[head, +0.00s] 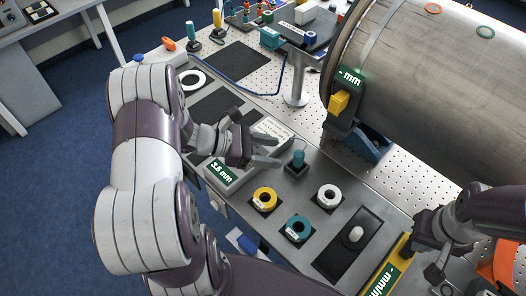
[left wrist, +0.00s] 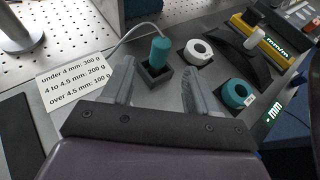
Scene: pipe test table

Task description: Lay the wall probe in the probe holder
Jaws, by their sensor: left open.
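The wall probe, a teal cylinder (head: 298,158), stands upright in a small dark square holder (head: 296,171). In the left wrist view the probe (left wrist: 160,48) rises from the block-like holder (left wrist: 155,76), with a grey cable running off to the left. My left gripper (head: 277,150) is open. In the left wrist view its fingers (left wrist: 159,82) are on either side of the holder, with the probe between and just beyond the tips; no contact shows. My right gripper (head: 438,268) is at the lower right, by a yellow-edged gauge (head: 387,270); its fingers are unclear.
Yellow (head: 265,198), teal (head: 298,228) and white (head: 329,194) rings lie close to the holder. A printed card (left wrist: 82,83) lies left of it. A display reads 3.5 mm (head: 222,174). A large metal pipe (head: 440,90) fills the upper right.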

